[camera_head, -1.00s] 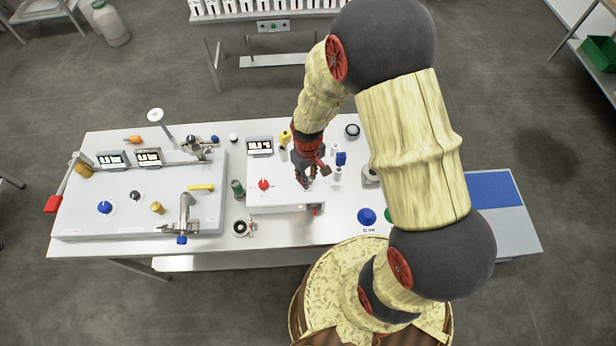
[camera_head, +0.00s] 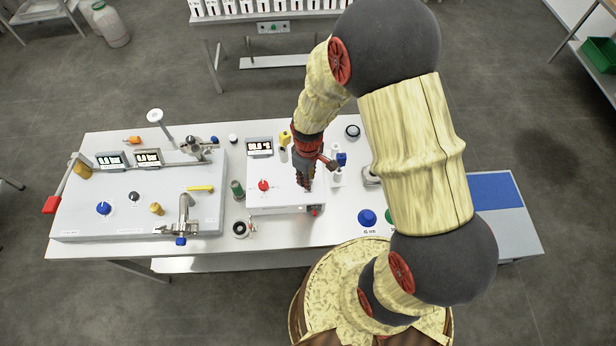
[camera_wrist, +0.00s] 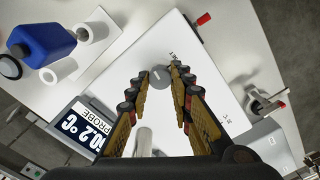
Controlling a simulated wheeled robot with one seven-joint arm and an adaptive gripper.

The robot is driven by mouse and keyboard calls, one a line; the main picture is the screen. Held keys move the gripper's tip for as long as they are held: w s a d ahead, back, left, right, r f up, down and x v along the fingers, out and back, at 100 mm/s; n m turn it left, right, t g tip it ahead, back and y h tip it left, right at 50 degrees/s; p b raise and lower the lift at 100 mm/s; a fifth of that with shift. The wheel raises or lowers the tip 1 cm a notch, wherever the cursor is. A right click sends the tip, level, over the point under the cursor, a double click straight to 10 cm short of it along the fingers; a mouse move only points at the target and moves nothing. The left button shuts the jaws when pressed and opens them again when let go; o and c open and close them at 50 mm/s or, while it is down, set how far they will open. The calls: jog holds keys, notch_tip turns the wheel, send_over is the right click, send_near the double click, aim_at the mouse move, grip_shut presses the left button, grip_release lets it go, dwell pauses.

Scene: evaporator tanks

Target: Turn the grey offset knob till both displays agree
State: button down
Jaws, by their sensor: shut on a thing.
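The grey offset knob (camera_wrist: 160,77) is a small round disc on top of the white box (camera_wrist: 205,88). My gripper (camera_wrist: 160,82) is shut on the knob, with a fingertip on either side in the wrist view. In the head view my gripper (camera_head: 307,186) reaches down to the right part of the box and hides the knob. I cannot make out a second display on this box.
A red knob (camera_head: 264,186) is on the box's left half. A panel with two displays (camera_head: 148,157), valves and knobs lies left. Blue button (camera_head: 367,217) is at the front right.

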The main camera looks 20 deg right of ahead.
jog(key=c, duration=1.6)
grip_release()
jog(key=shift+o, duration=0.2)
notch_tip(320, 180, up, 12)
